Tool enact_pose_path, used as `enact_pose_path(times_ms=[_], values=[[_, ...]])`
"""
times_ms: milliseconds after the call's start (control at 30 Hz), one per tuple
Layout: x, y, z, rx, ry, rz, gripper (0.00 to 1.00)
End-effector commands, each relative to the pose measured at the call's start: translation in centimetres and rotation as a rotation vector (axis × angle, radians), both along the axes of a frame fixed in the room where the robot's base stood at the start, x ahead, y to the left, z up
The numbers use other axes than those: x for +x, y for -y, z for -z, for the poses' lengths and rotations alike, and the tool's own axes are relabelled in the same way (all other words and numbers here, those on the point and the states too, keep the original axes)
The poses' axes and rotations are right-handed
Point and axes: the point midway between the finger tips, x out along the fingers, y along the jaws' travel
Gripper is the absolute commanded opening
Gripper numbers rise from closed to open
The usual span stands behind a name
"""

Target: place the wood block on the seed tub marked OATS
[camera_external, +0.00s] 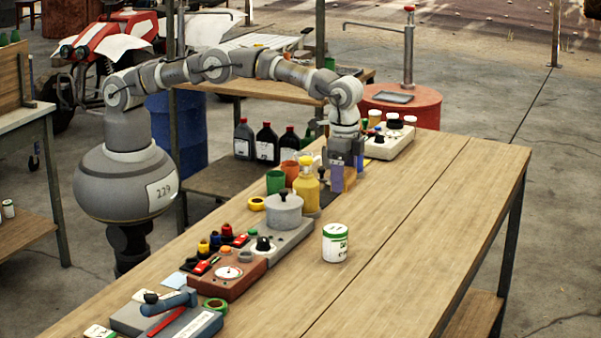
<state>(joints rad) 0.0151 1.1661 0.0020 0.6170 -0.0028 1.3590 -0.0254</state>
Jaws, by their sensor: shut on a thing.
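My gripper (342,164) is at the far part of the bench, pointing down and shut on a small block with a purple face (337,180), which I take to be the wood block. A tan surface shows right beside and behind it; I cannot tell whether that is part of the block. Whether the block touches the bench is unclear. A white tub with green markings (336,243) stands upright on the bench, nearer the camera than my gripper. Its lettering is too small to read, so I cannot confirm OATS. Its lid looks bare.
A yellow bottle (306,188) and green cup (276,182) stand left of my gripper. A grey device with a round pot (284,212) and a red-brown dial box (228,276) line the bench's left side. A control box (390,141) is behind. The right side is clear.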

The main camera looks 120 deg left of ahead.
Motion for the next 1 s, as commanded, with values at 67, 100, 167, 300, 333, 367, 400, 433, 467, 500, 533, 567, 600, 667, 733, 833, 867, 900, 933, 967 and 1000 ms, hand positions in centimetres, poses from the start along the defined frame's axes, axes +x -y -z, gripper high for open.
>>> enact_pose_path(times_ms=[67, 100, 167, 300, 333, 367, 400, 433, 467, 500, 533, 567, 600, 667, 733, 833, 867, 900, 933, 967, 1000], values=[[0.0, 2.2, -0.8, 0.001, 0.001, 0.004, 0.38], [0.1, 2.9, -0.9, 0.001, 0.001, 0.003, 0.38], [0.0, 3.7, -0.8, 0.001, 0.000, 0.002, 0.38], [0.0, 4.1, 1.3, 0.001, -0.002, 0.001, 0.38], [-0.1, 4.1, 1.9, 0.001, -0.003, 0.001, 0.38], [-0.1, 4.1, 2.6, 0.001, -0.004, 0.001, 0.38], [0.0, 4.1, 3.3, 0.001, -0.002, 0.001, 0.38], [0.0, 4.1, 3.7, 0.001, -0.001, 0.001, 0.38], [0.0, 4.1, 4.0, 0.001, -0.001, 0.002, 0.38], [0.0, 4.1, 4.5, 0.000, -0.001, 0.002, 0.38], [0.0, 4.1, 4.8, 0.001, -0.001, 0.002, 0.38], [0.0, 4.1, 5.1, 0.000, 0.000, 0.002, 0.38], [0.0, 4.1, 5.8, 0.000, -0.001, 0.002, 0.38], [-0.1, 4.1, 6.9, 0.001, -0.003, 0.002, 0.38], [0.0, 4.1, 8.2, 0.001, -0.001, 0.002, 0.38], [0.0, 4.1, 9.2, 0.001, -0.001, 0.002, 0.38], [0.0, 4.1, 9.2, 0.000, 0.000, 0.002, 0.38], [0.0, 4.1, 9.1, 0.000, 0.000, 0.002, 0.38], [0.0, 4.1, 9.0, 0.000, 0.000, 0.002, 0.38], [0.0, 4.1, 9.0, 0.000, 0.000, 0.002, 0.38], [0.0, 4.1, 9.0, 0.000, 0.000, 0.002, 0.38]])
